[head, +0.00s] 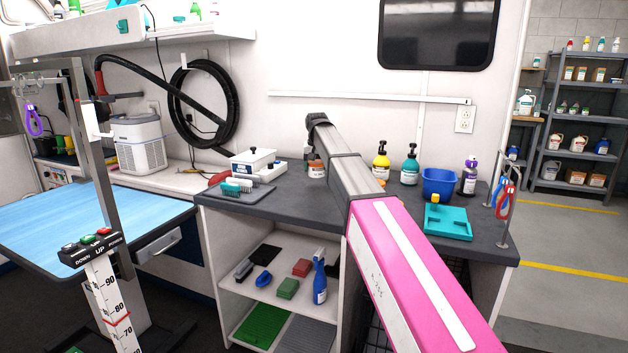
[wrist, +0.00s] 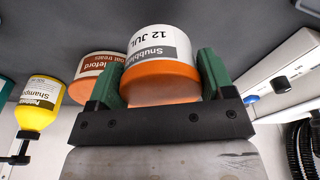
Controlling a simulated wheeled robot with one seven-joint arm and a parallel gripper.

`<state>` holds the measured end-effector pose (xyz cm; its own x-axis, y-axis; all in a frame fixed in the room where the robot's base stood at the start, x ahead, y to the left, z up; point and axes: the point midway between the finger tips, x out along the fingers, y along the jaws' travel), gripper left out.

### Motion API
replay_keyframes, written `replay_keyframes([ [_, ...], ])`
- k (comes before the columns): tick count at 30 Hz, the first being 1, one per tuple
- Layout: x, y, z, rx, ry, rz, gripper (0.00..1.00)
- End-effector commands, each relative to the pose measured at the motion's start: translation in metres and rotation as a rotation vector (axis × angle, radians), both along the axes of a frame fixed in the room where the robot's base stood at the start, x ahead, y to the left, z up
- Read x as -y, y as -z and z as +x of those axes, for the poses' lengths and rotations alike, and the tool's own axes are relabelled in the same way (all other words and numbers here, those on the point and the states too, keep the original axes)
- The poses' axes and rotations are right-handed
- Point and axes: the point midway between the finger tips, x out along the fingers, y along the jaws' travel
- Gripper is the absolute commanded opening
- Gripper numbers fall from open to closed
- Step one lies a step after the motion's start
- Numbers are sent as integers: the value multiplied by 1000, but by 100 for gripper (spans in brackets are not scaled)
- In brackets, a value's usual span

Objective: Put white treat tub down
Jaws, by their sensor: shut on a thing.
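The white treat tub (wrist: 160,52), with an orange lid and a printed label, sits between the green fingers of my gripper (wrist: 160,78) in the wrist view. The gripper is shut on it. The wrist picture is upside down, with the dark counter (wrist: 228,25) at the top. Whether the tub's base touches the counter cannot be told. A second tub with a brown label (wrist: 97,68) stands close beside it. In the head view my arm hides the gripper; a small tub (head: 316,169) shows left of the arm, but which one is unclear.
On the counter (head: 290,200) stand a yellow pump bottle (head: 381,162), a teal pump bottle (head: 409,167), a blue bin (head: 438,185), a purple-capped bottle (head: 468,178) and a teal tray (head: 448,223). A white box (head: 253,163) and a brush tray (head: 240,190) are at left.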

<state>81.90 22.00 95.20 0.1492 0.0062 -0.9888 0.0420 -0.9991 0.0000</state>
Motion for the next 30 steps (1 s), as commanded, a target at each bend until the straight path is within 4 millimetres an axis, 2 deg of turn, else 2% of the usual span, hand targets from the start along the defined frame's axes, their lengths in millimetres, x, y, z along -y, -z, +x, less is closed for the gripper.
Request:
replay_keyframes([
  [3, -11, 7, -4, 0, -1, 0, 49],
  [8, -14, 13, -5, -1, 1, 0, 49],
  [17, -14, 48, -5, -1, 1, 0, 49],
  [28, -14, 52, -5, 0, 0, 0, 49],
  [29, -14, 51, -5, 0, 0, 0, 85],
  [30, -14, 51, -5, 0, 0, 0, 98],
])
